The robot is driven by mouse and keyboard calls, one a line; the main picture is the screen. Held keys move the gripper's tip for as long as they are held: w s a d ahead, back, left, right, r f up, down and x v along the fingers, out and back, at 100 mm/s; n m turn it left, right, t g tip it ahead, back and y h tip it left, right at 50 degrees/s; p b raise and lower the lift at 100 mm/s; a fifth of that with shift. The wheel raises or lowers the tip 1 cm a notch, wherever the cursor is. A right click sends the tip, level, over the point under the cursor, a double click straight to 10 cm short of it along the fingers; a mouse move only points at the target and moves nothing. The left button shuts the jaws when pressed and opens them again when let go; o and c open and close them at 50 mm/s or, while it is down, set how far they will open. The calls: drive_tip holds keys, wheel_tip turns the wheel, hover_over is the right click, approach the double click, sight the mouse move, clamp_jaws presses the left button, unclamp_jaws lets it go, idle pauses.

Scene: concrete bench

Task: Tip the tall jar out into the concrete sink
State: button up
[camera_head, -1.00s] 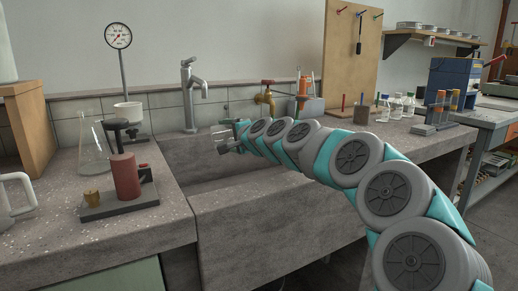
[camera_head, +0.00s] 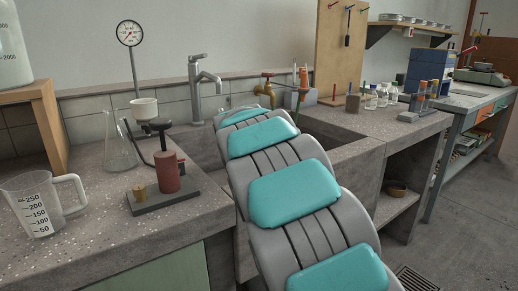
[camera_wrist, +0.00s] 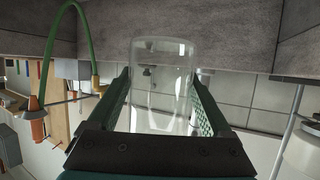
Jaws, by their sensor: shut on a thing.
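A clear glass jar (camera_wrist: 162,70) is between the two fingers of my gripper (camera_wrist: 162,88) in the wrist view, and the gripper is shut on it. The wrist picture looks upside down, with grey concrete at the top and the tiled wall below. No contents can be made out in the jar. In the head view my own arm hides the gripper and the jar. The concrete sink (camera_head: 330,128) runs behind and to both sides of my arm, and much of its basin is hidden.
A grey tap (camera_head: 198,80) and a brass tap (camera_head: 266,92) stand behind the sink. On the left bench are a measuring jug (camera_head: 38,208), a conical flask (camera_head: 118,148), a red cylinder on a base (camera_head: 167,172) and a gauge (camera_head: 130,33). Small bottles (camera_head: 382,97) stand at right.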

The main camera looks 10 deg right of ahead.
drive_tip(key=shift+r, duration=0.1)
drive_tip(key=shift+r+p, duration=0.35)
drive_tip(key=shift+r, duration=1.2)
